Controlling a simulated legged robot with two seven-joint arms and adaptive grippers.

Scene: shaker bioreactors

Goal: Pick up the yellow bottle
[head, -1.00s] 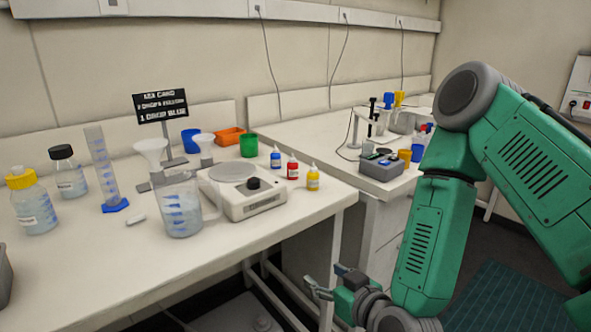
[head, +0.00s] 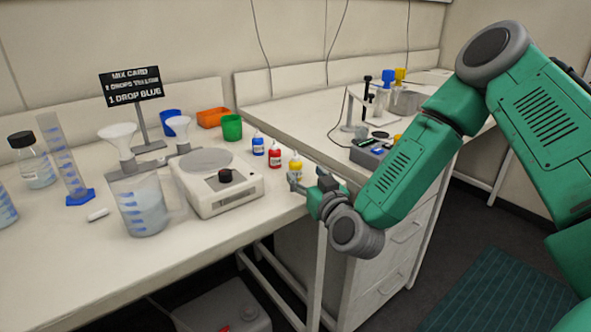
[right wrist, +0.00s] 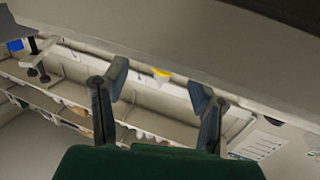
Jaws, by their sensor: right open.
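The small yellow bottle (head: 295,165) with a white tip stands near the front edge of the white bench, at the right end of a short row of dropper bottles. My right gripper (head: 308,181) is open and empty at the bench edge, just in front and to the right of the yellow bottle. A finger overlaps the bottle's lower part in the head view; I cannot tell whether they touch. In the right wrist view, a small yellow patch (right wrist: 161,73), seemingly the bottle, shows between the two spread fingers, mostly hidden by the bench edge. My left gripper is not in view.
A red bottle (head: 275,155) and a blue bottle (head: 258,145) stand close to the left. A white balance (head: 222,197) is left of them, with a green cup (head: 232,128) behind. A grey device (head: 369,153) sits on the adjoining bench.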

